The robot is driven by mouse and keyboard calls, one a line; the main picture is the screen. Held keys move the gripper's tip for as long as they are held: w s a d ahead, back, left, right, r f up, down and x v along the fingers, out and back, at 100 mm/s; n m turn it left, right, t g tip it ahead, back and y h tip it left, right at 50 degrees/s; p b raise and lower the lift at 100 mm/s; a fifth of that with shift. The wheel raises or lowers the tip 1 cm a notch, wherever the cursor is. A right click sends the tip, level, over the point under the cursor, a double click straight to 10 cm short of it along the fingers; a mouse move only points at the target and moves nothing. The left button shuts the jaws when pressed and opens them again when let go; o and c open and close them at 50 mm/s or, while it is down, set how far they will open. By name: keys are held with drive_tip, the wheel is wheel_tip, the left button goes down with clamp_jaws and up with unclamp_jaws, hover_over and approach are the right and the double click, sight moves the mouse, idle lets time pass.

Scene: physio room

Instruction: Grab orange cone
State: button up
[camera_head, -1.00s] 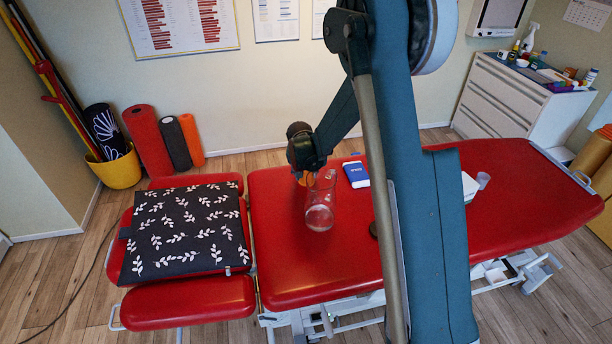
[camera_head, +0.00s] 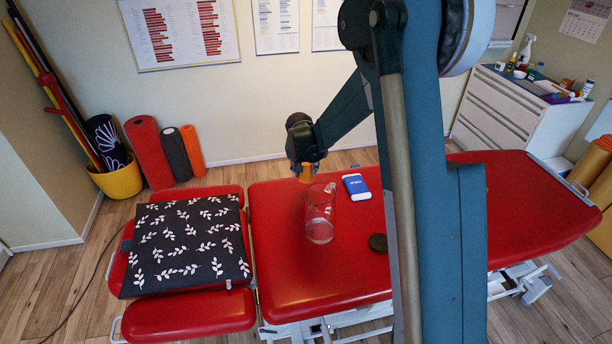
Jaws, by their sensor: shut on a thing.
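My gripper (camera_head: 305,177) hangs at the far edge of the red treatment table, just behind and above a clear glass jug. It is shut on a small orange thing, the orange cone (camera_head: 307,172), of which only a little shows between and below the dark fingers. Its full shape is hidden by the gripper and is small in this view. The cone appears to be held above the table top, though the exact gap is hard to tell.
The clear glass jug (camera_head: 320,214) stands close in front of my gripper. A blue and white box (camera_head: 356,187) and a dark round disc (camera_head: 378,242) lie to its right. A leaf-patterned dark cushion (camera_head: 186,243) covers the left section. The red table (camera_head: 300,275) is bare in front.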

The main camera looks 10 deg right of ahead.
drive_tip(key=shift+r, duration=0.65)
